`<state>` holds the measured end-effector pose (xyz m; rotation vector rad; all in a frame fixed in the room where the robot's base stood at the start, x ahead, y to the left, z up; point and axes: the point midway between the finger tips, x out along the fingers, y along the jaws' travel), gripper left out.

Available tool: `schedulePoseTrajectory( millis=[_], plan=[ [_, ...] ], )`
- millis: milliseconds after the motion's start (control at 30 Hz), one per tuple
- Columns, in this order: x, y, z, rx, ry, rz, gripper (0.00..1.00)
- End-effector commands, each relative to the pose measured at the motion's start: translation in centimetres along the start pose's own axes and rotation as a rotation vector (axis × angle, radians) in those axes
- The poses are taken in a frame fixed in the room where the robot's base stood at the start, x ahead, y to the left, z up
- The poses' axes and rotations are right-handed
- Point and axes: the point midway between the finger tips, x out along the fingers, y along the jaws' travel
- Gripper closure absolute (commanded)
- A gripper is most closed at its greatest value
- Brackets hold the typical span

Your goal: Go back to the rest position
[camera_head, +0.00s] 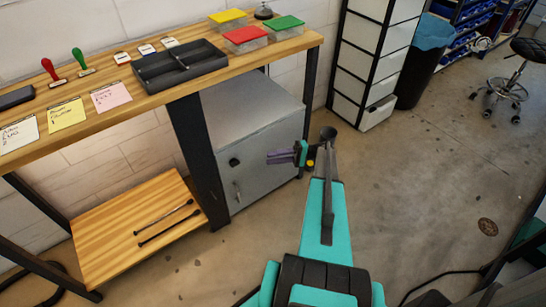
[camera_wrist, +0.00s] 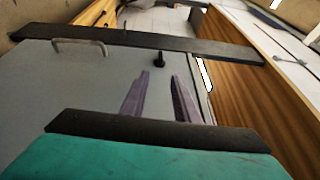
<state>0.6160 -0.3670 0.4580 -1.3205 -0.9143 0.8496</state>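My gripper (camera_head: 272,156) is in the middle of the head view, at the end of my teal arm. It appears in front of the grey cabinet (camera_head: 250,130) under the bench, held above the floor. In the wrist view my gripper (camera_wrist: 162,76) shows two purple fingers apart, with nothing between them. The grey cabinet surface (camera_wrist: 70,85) with its metal handle lies beyond the fingers there. Whether the fingers touch the cabinet cannot be told, but no contact shows.
The wooden bench (camera_head: 100,105) runs along the left with a dark divided tray (camera_head: 180,66), lidded boxes, stamps and note cards on it. A lower wooden shelf (camera_head: 110,225) holds two dark rods. A drawer tower (camera_head: 372,55) and black bin (camera_head: 421,62) stand behind.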

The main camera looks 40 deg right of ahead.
Motion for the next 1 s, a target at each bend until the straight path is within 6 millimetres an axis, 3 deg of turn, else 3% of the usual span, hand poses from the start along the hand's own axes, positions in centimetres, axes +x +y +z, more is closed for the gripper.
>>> schedulePoseTrajectory(
  millis=[567,767,1000],
  plan=[
    [0.5,0.1,0.2,0.007,-0.005,0.007,0.72],
    [4.2,1.3,1.8,0.068,-0.047,0.069,0.72],
    [12.1,4.5,6.8,0.204,-0.150,0.245,0.72]
  ],
)
